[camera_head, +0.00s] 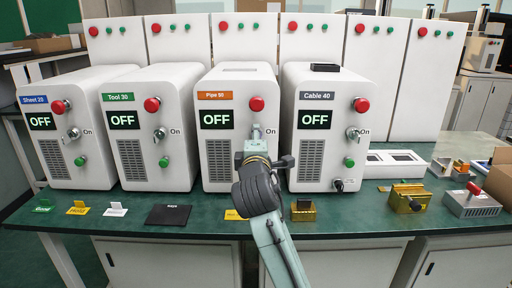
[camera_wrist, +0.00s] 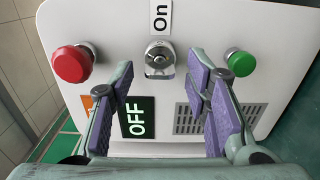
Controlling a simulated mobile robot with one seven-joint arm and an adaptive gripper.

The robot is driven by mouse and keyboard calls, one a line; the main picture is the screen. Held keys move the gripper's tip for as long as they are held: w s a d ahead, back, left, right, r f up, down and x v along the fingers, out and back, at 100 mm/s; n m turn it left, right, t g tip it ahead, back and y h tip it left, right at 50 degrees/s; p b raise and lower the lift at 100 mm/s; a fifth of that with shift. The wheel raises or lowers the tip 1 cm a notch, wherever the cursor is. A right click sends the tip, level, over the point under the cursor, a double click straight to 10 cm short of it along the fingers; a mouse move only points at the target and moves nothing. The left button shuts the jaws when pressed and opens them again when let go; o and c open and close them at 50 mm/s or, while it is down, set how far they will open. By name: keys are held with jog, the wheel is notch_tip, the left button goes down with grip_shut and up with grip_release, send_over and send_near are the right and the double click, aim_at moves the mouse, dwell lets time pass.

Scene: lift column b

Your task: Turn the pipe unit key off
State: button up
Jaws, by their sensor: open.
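The pipe unit (camera_head: 234,98) is a white box with an orange "Pipe 50" label, a red button and a display reading OFF (camera_head: 217,119). Its silver key switch (camera_wrist: 158,57) sits beside the "On" label in the wrist view, between the red button (camera_wrist: 72,63) and the green button (camera_wrist: 240,63). My gripper (camera_wrist: 160,68) is open and empty, its purple-padded fingers on either side of the space in front of the key and apart from it. In the head view my gripper (camera_head: 264,158) covers the green button and part of the key switch. The key's exact angle is unclear.
Similar units stand close by: the tool unit (camera_head: 152,90) at left and the cable unit (camera_head: 326,90) at right, both reading OFF. Tags and a black card (camera_head: 169,215) lie along the front of the green bench. Metal fixtures (camera_head: 408,197) stand at right.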

jog(key=s, duration=1.1)
jog(key=shift+s, duration=0.35)
